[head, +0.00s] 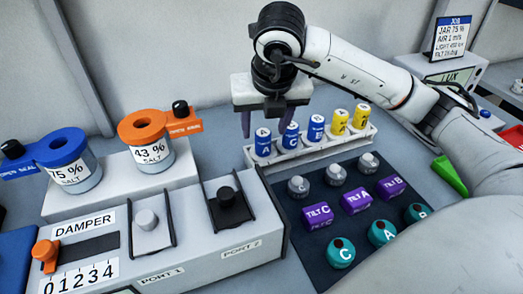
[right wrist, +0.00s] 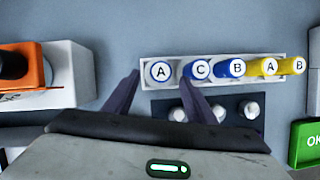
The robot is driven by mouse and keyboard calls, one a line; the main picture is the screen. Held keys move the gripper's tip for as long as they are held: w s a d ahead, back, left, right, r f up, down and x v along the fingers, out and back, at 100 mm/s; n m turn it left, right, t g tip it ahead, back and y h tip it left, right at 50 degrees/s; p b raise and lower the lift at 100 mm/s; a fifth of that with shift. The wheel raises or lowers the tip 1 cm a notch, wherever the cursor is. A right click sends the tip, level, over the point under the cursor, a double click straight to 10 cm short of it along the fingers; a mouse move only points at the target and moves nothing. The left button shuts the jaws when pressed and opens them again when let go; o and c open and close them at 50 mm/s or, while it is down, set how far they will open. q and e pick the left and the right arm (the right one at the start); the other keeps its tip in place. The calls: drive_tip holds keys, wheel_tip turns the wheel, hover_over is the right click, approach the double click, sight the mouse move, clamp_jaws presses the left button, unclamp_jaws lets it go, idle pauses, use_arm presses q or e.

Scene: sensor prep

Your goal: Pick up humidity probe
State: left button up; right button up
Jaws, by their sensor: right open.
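A white rack (head: 318,150) holds a row of upright capped cylinders, blue ones lettered A, C and B and yellow ones lettered A and B. No label here says which are humidity probes. My right gripper (head: 262,118) is open and empty, pointing down just above the left end of the rack. The blue A cylinder (head: 263,143) is at that end, below the fingers. In the right wrist view, the blue A cylinder (right wrist: 160,72) shows between the two fingertips, and the blue C cylinder (right wrist: 199,70) is just right of the right finger. My left gripper is not in view.
A dark mat (head: 290,222) in front of the rack carries grey, purple and teal pieces. Salt jars marked 75 % (head: 72,170) and 43 % (head: 152,150) stand at left. A grey port box (head: 195,245) with a damper scale is in front of them.

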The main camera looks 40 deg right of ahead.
sight(264, 134)
drive_tip(key=p+x, duration=0.1)
drive_tip(key=x, duration=0.4)
drive_tip(key=shift+d, duration=0.1)
drive_tip(key=shift+w+f, duration=0.1)
drive_tip(key=shift+f, duration=0.2)
clamp_jaws()
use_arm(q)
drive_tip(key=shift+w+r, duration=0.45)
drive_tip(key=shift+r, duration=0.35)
